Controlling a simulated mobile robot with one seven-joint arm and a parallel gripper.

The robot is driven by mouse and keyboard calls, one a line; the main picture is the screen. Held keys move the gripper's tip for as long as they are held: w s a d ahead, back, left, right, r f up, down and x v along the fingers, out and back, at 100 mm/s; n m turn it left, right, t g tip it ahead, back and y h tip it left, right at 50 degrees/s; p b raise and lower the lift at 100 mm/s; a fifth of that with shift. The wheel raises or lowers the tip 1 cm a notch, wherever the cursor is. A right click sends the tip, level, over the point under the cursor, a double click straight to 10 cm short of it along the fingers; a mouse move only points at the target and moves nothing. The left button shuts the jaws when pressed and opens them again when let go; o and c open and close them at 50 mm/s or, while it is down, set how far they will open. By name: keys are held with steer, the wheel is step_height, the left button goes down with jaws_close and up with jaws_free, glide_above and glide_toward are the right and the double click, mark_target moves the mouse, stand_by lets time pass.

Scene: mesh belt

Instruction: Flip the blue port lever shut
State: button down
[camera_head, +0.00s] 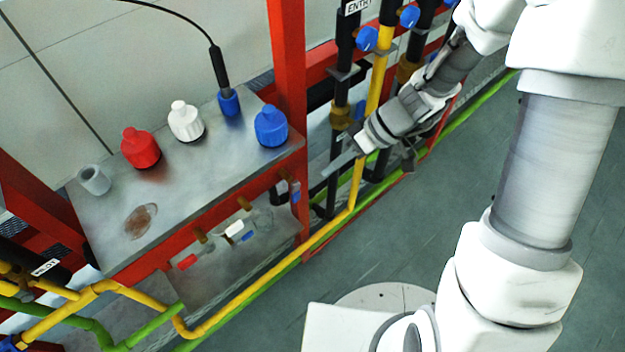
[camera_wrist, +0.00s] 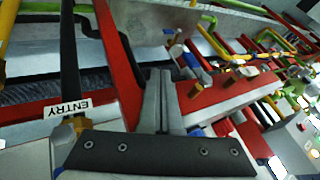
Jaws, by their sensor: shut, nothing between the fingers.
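A blue lever (camera_head: 295,192) sits on the front of the rack below the shelf's right corner, close to the red post. A second small blue piece (camera_head: 247,236) shows beside the white lever lower down. I cannot tell whether either lever is open or shut. My gripper (camera_head: 334,170) is to the right of the first blue lever and points left towards it, with a visible gap. In the wrist view the gripper's fingers (camera_wrist: 161,75) are pressed together with nothing between them. Blue pieces (camera_wrist: 177,50) show just beyond the fingertips there.
The metal shelf (camera_head: 185,200) carries red, white and blue caps and a grey cup. A red lever (camera_head: 187,262) and a white lever (camera_head: 234,228) are below it. A red post (camera_head: 288,60), black pipes and a yellow pipe (camera_head: 357,185) stand near my gripper.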

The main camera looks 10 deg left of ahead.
mark_target(296, 192)
steer(key=shift+s+a+f, duration=0.3)
steer(key=shift+s+a, duration=0.25)
steer(key=shift+a, duration=0.1)
steer(key=shift+s+a+f, duration=0.35)
steer(key=shift+s+a, duration=0.2)
steer(key=shift+a, duration=0.15)
steer(key=shift+s+a+f, duration=0.3)
steer(key=shift+s+a, duration=0.25)
steer(key=shift+a, duration=0.1)
steer(key=shift+f, duration=0.2)
